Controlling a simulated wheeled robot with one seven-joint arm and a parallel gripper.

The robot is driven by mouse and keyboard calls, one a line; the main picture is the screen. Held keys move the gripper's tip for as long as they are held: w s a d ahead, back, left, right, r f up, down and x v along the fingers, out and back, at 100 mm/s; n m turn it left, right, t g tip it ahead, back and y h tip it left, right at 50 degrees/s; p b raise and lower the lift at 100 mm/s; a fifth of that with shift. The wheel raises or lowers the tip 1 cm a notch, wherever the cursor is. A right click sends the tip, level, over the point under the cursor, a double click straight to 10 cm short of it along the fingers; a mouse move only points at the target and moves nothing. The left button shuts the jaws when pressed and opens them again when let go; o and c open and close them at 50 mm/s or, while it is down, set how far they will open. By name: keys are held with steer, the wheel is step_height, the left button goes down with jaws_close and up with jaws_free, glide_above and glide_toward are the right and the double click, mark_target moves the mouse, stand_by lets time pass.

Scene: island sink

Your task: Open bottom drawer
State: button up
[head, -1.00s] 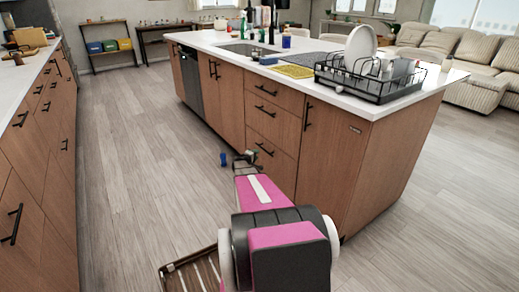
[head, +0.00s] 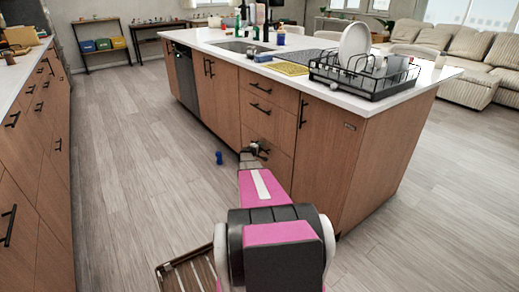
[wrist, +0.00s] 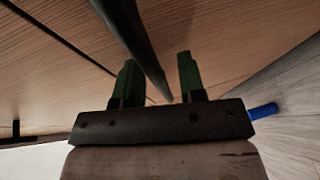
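The bottom drawer (head: 280,165) is the lowest wooden front in the island's stack of drawers, and it looks shut. My gripper (head: 258,149) is at this front in the head view and covers most of its handle there. In the wrist view, my gripper (wrist: 158,80) has its two dark green fingers apart. A black bar handle (wrist: 140,45) runs between them at a slant, close to the wooden fronts. I cannot tell whether a finger touches the bar.
The middle drawer (head: 255,118) and top drawer (head: 282,95) are shut above. A small blue object (head: 219,158) lies on the floor left of my gripper. A dish rack (head: 365,75) stands on the island.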

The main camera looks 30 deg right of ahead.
jaws_close()
steer(key=s+a, duration=0.1)
steer(key=a, duration=2.1)
steer(key=s+a, duration=0.2)
steer(key=a, duration=2)
steer(key=shift+s+a, duration=0.3)
steer(key=shift+a, duration=0.1)
jaws_free()
steer(key=shift+a, duration=0.1)
steer(key=v, duration=1)
steer(key=shift+s+a, duration=0.2)
steer(key=shift+s, duration=0.05)
